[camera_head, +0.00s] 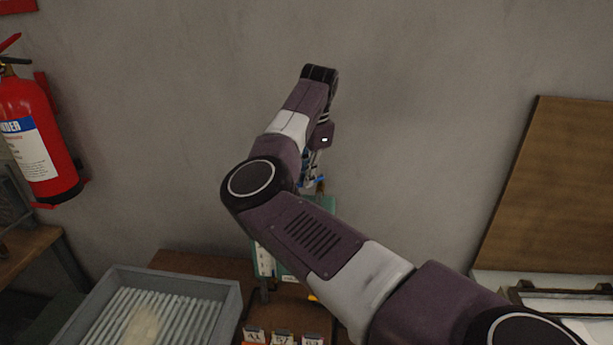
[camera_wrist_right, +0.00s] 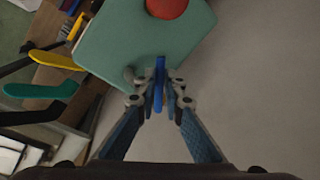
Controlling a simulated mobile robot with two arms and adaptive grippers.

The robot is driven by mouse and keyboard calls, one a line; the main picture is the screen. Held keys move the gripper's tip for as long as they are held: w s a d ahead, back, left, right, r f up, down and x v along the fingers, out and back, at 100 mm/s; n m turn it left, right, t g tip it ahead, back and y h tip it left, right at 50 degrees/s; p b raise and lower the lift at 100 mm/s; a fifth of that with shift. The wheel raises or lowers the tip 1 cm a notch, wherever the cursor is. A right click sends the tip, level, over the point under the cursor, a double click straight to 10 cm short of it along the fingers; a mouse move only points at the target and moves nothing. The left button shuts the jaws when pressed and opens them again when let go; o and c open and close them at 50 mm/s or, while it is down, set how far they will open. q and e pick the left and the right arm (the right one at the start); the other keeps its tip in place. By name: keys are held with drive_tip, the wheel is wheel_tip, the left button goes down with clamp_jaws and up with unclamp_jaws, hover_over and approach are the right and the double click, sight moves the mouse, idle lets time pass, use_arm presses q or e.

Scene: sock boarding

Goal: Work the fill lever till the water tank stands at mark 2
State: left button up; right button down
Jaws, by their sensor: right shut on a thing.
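My right gripper (camera_wrist_right: 160,82) is shut on a thin blue lever (camera_wrist_right: 158,100) beside a green housing (camera_wrist_right: 125,45) in the right wrist view. In the head view my right gripper (camera_head: 311,182) is small and partly hidden by my own arm, with a bit of blue at its tips. The green housing (camera_head: 327,203) there is mostly covered by the arm. A white upright gauge-like strip (camera_head: 264,260) shows on its left side; its marks and the water level are too small to read. My left gripper is not in view.
A red round knob (camera_wrist_right: 167,7) sits on the housing. Yellow (camera_wrist_right: 57,60) and green (camera_wrist_right: 40,91) levers stick out nearby. A grey ribbed tray (camera_head: 232,304) stands at lower left, small labelled cards (camera_head: 283,339) at the front, a fire extinguisher (camera_head: 40,140) on the wall.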

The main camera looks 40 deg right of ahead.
drive_tip(key=shift+w+d+f+m+b, duration=0.1)
drive_tip(key=shift+w+m+b, duration=0.2)
drive_tip(key=shift+m+b, duration=0.55)
drive_tip(key=shift+w+d+m+h+b, duration=0.15)
drive_tip(key=shift+w+m+h+b, duration=0.3)
drive_tip(key=shift+m+b, duration=0.5)
drive_tip(key=shift+w+d+m, duration=0.2)
drive_tip(key=shift+w+m, duration=0.05)
drive_tip(key=shift+m, duration=0.45)
drive_tip(key=shift+w+d+r+m+g+h, duration=0.1)
drive_tip(key=shift+w+d+m+g+h, duration=0.1)
drive_tip(key=shift+m, duration=0.4)
drive_tip(key=shift+w+d+r+m+g+h, duration=0.1)
drive_tip(key=shift+w+m+g, duration=0.1)
drive_tip(key=shift+m, duration=0.4)
drive_tip(key=c, duration=2)
unclamp_jaws()
